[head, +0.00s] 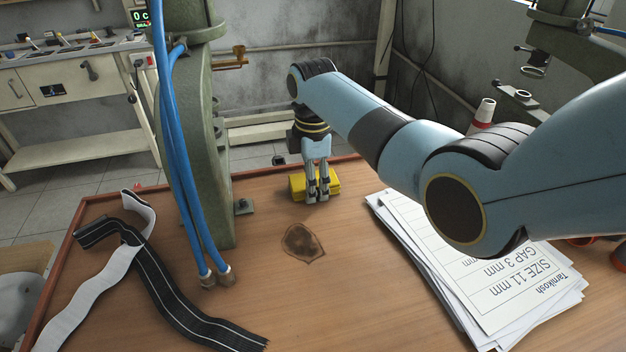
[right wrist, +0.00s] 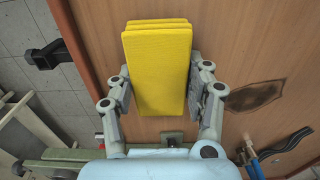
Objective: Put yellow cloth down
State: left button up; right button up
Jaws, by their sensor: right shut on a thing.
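The yellow cloth (head: 326,184) is a folded, thick block near the far edge of the wooden table (head: 330,290) in the head view. In the right wrist view the cloth (right wrist: 158,65) shows as stacked yellow layers between the two fingers. My right gripper (head: 317,198) is shut on it from above; its fingers (right wrist: 158,95) press on both sides. The cloth is at or very close to the table top; I cannot tell whether it touches. My left gripper is not in view.
A green machine column (head: 205,150) with blue hoses (head: 185,160) stands left of the cloth. Black and white strips (head: 150,270) lie at the left, a paper stack (head: 490,270) at the right. A dark stain (head: 302,242) marks the bare table in front of the cloth.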

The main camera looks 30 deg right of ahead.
jog(key=o, duration=1.1)
jog(key=shift+f, duration=0.1)
notch_tip(320, 180, up, 12)
jog(key=shift+s, duration=0.1)
